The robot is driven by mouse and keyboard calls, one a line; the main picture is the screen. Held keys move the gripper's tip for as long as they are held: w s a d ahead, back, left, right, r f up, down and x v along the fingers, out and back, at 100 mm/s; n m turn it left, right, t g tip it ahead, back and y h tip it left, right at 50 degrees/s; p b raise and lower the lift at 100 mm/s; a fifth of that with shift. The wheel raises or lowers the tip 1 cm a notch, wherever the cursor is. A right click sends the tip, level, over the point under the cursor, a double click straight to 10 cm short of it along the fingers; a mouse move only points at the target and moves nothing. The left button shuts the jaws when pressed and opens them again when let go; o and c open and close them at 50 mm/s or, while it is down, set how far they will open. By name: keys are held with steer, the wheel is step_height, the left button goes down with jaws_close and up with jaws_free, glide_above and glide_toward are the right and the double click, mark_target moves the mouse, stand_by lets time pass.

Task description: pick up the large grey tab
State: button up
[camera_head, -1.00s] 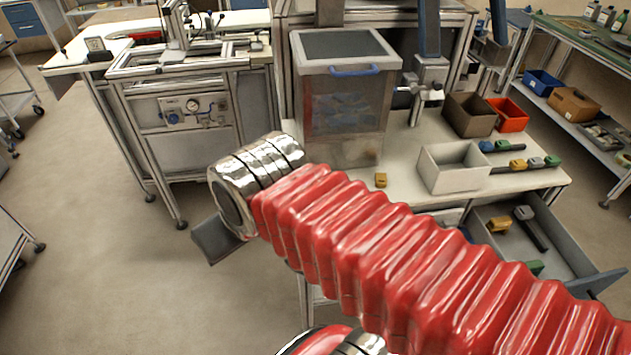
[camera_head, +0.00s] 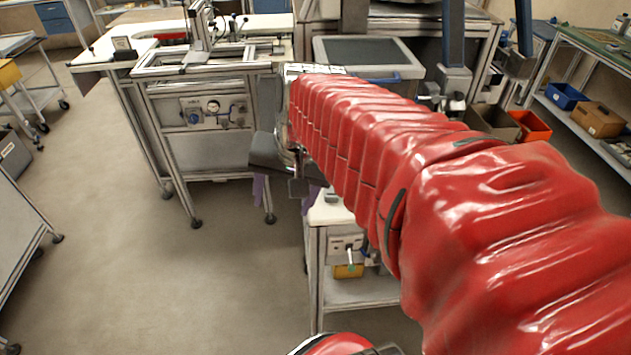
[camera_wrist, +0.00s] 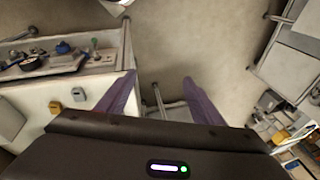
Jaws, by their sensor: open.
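A small grey tab (camera_wrist: 55,107) lies on the white table top in the wrist view, beside a yellow tab (camera_wrist: 78,94). I cannot tell from its size whether it is the large one. My gripper (camera_head: 285,193) also shows left of the table in the head view.
A bench with a gauge panel (camera_head: 210,112) is close behind my gripper.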

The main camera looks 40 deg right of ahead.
steer(key=d+f+m+t+y, duration=0.1)
steer(key=d+m+y, duration=0.2)
steer(key=d+m, duration=1.5)
steer(key=shift+w+d+f+y, duration=0.25)
steer(key=shift+d+y, duration=0.15)
steer(key=shift+d, duration=2.55)
glide_toward(332, 193)
steer(key=f, duration=0.1)
steer(key=w+f, duration=0.1)
steer(key=shift+w+a+f, duration=0.15)
steer(key=shift+w+f, duration=0.2)
steer(key=shift+f, duration=0.05)
